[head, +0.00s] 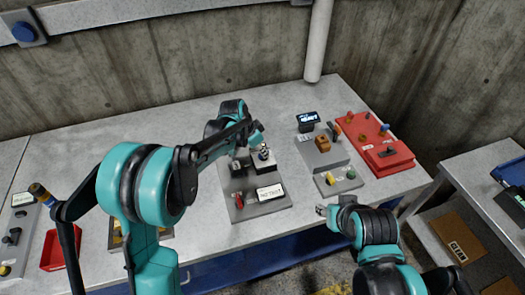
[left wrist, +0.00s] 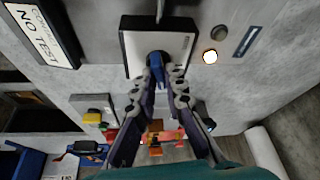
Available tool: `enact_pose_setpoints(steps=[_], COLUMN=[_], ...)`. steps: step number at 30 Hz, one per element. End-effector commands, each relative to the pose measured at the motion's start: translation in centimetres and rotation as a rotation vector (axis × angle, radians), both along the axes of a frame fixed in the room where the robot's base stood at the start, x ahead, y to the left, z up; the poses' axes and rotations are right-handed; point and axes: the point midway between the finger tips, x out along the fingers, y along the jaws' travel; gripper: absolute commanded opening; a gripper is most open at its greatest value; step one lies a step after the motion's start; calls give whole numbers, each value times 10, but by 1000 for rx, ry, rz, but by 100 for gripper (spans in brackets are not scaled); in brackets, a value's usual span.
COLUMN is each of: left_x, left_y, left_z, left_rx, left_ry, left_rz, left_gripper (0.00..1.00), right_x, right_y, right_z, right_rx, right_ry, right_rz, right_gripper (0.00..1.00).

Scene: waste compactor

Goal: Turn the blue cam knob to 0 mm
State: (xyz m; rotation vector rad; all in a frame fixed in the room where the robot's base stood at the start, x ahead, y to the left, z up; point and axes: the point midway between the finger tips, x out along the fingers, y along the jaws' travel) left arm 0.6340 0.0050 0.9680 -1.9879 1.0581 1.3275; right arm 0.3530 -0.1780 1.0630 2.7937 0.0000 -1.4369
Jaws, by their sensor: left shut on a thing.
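The blue cam knob (left wrist: 158,66) stands on a white plate with a dark edge (left wrist: 178,45) in the left wrist view. My left gripper (left wrist: 160,72) is shut on the knob, with one finger on each side of it. The knob's pointer and any scale marks cannot be read. In the head view my left gripper (head: 261,148) is at the white-topped block (head: 266,163) on the grey panel, and it hides most of the knob. My right gripper (head: 324,210) is apart, at the table's front edge; its fingers are too small to judge.
A lit round button (left wrist: 210,57) is beside the plate. A small display (head: 307,118), an orange block (head: 322,143) and a red panel (head: 378,152) stand to the right.

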Motion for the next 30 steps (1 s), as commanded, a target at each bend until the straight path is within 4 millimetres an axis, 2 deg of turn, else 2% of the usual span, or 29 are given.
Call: enact_pose_setpoints(steps=[13, 30], left_x=[2, 2], left_y=[1, 1], left_z=[0, 0], left_rx=[1, 1], left_ry=[0, -1], left_rz=[-250, -295], left_gripper=[0, 0], right_x=[0, 0], right_y=[0, 0], right_z=[2, 2], right_rx=[0, 0], right_ry=[0, 0], right_rz=[0, 0], right_gripper=[40, 40])
